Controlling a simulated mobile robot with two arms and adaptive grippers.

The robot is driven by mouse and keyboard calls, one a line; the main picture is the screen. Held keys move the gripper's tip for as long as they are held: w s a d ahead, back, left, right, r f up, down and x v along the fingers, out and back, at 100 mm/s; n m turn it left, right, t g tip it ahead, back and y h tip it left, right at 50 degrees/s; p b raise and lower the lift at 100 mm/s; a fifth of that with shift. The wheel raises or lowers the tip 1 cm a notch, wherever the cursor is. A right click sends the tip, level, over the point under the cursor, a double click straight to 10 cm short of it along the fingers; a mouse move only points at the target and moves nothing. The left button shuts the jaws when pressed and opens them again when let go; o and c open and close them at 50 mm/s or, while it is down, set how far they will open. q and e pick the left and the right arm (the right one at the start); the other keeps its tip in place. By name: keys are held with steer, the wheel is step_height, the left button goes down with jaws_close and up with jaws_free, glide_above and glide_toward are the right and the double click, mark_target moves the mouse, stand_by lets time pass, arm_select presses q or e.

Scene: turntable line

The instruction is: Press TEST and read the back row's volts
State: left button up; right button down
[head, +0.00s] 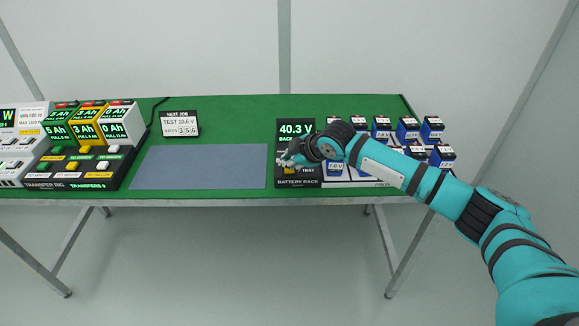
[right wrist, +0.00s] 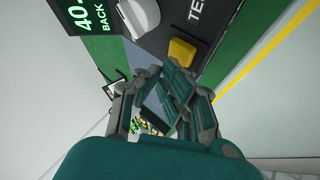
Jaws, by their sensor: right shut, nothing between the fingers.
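The battery rack (head: 297,184) stands on the right part of the green table. Its display (head: 295,129) reads 40.3 V, with BACK beneath it. The display shows partly in the right wrist view (right wrist: 92,14). There a yellow button (right wrist: 182,52) sits beside the lettering that begins TE, and a white knob (right wrist: 138,17) is near the display. Several blue batteries (head: 381,125) stand in rows on the rack, partly hidden by my right arm. My right gripper (head: 284,161) is shut and empty over the rack's front left. Whether it touches the yellow button I cannot tell. My left gripper is out of view.
A card headed NEXT JOB (head: 179,124) stands left of the rack. A blue-grey mat (head: 205,166) lies bare between the rack and the transfer rig (head: 75,176), which has several lit Ah blocks. The table's front edge (head: 160,199) is just ahead.

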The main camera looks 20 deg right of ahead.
mark_target(288, 169)
steer(key=shift+f, duration=0.5)
stand_by(0.8)
steer(key=shift+r+p, duration=0.85)
steer(key=shift+p, duration=0.15)
step_height(288, 169, up, 5)
steer(key=p, duration=0.5)
steer(key=shift+r, duration=0.1)
stand_by(0.4)
